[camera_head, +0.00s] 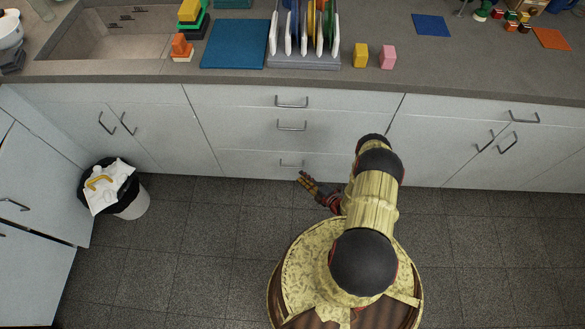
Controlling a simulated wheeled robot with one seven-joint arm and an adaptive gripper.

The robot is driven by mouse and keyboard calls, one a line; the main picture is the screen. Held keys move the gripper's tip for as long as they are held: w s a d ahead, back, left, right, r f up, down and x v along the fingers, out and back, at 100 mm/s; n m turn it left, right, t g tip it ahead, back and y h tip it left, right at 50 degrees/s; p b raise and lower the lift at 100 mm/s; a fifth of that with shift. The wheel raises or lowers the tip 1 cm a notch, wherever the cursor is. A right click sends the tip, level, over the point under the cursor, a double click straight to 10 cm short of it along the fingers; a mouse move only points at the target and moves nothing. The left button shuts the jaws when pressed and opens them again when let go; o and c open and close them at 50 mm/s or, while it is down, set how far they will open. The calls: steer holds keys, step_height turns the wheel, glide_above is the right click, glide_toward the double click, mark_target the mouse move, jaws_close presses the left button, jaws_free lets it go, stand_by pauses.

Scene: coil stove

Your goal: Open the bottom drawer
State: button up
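The bottom drawer (250,163) is the lowest of three stacked drawer fronts in the white cabinet below the counter. It looks closed, its front level with the cabinet face. Its handle (291,163) is a small metal bar near the middle of the front. My gripper (303,176) is low, just below and right of that handle in the picture, pointing up-left towards it. It appears apart from the handle, though the depth between them is hard to judge. The fingers are small and seen from above, so their opening is unclear. My arm covers the right end of the drawers.
The middle drawer (240,135) and top drawer (240,98) look closed. A bin (133,206) with a black liner stands on the floor at left, by the corner cabinets. A dish rack (302,62) with plates stands on the counter above. The tiled floor (210,235) left of my base is clear.

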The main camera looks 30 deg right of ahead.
steer(key=shift+n+t, duration=0.3)
steer(key=x, duration=0.2)
steer(key=b+x, duration=0.1)
steer(key=x, duration=0.2)
steer(key=r+b+x, duration=0.1)
steer(key=x, duration=0.1)
steer(key=shift+w+a, duration=0.25)
steer(key=shift+w, duration=0.2)
steer(key=shift+c, duration=0.7)
jaws_close()
